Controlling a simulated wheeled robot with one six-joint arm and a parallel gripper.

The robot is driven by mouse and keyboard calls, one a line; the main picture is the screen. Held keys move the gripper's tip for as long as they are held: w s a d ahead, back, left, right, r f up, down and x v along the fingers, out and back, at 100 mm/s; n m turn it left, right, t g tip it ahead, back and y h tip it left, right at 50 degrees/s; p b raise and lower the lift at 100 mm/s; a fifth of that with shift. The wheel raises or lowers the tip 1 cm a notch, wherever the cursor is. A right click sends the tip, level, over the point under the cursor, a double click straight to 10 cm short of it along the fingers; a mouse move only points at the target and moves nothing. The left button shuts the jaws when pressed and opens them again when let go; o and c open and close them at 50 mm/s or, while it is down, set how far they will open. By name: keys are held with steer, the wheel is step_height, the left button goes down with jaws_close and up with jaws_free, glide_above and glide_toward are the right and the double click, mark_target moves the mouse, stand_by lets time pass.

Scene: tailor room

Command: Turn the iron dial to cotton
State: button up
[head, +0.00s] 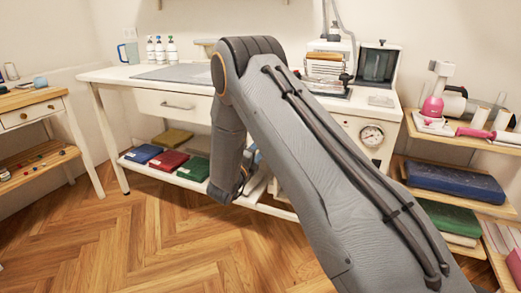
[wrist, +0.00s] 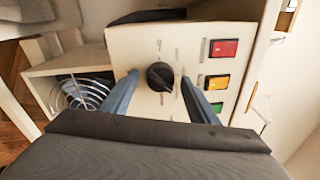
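The iron dial (wrist: 160,76), a round black knob, sits on a cream control panel (wrist: 140,46) in the wrist view. Small markings ring it, too blurred to read, so I cannot tell its setting. My gripper (wrist: 159,77) is open, with one blue-grey finger left of the dial and one right of it in the picture. Thin gaps show between the fingers and the knob, and nothing is held. In the head view my arm hides the gripper and the dial.
Red (wrist: 223,48), amber (wrist: 217,82) and green (wrist: 216,107) switches lie right of the dial, close to the right finger. A wire coil (wrist: 82,93) sits at left. In the head view, a white cabinet carries a round gauge (head: 371,135); shelves stand at right.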

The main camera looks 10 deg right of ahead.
steer(key=v, duration=0.7)
steer(key=shift+s+a+p, duration=0.25)
steer(key=shift+s+p, duration=0.05)
steer(key=shift+p, duration=0.05)
